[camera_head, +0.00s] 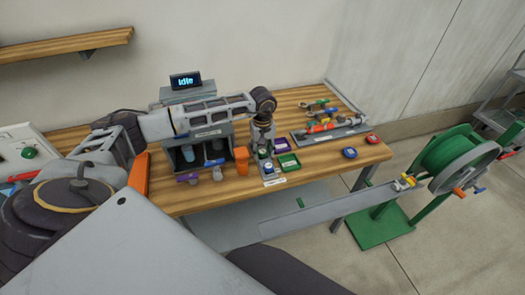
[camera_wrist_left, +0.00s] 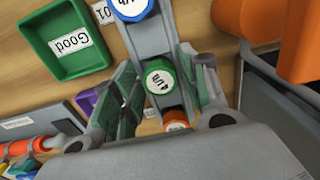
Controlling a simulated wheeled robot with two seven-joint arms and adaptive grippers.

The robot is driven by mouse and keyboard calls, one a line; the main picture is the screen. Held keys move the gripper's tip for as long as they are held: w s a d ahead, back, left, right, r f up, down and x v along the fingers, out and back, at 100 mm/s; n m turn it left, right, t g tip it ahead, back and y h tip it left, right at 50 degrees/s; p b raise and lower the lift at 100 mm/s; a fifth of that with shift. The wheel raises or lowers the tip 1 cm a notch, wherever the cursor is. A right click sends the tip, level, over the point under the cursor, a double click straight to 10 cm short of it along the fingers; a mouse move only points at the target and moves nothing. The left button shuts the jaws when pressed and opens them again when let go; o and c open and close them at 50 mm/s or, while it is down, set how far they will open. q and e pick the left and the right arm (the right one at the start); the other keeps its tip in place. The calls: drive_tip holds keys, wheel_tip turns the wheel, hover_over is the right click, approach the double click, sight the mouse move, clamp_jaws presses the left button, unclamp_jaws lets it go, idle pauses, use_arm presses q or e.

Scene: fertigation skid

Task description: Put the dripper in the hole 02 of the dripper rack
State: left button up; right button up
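The dripper rack (camera_head: 273,181) is a narrow grey strip on the wooden table, also in the left wrist view (camera_wrist_left: 150,42). There, a green dripper (camera_wrist_left: 159,77) with a white top marked 4 l/h stands between a blue dripper (camera_wrist_left: 131,6), near a 01 label, and an orange dripper (camera_wrist_left: 176,121). My left gripper (camera_head: 264,146) points down over the rack. In the wrist view its fingers (camera_wrist_left: 162,75) stand either side of the green dripper, with small gaps; it looks open. The 02 label is not readable. My right gripper is out of view.
A green tray marked Good (camera_head: 290,162) and a purple tray (camera_head: 281,145) stand right of the rack. An orange container (camera_head: 241,160) stands close on its left. A red dripper (camera_head: 373,138) and blue dripper (camera_head: 349,153) are near the table's right end.

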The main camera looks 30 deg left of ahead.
sight(263, 151)
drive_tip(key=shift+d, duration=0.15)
use_arm(q)
drive_tip(key=shift+r, duration=0.15)
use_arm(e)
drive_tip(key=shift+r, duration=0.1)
use_arm(q)
wheel_tip(263, 151, up, 12)
drive_tip(key=shift+b, duration=0.65)
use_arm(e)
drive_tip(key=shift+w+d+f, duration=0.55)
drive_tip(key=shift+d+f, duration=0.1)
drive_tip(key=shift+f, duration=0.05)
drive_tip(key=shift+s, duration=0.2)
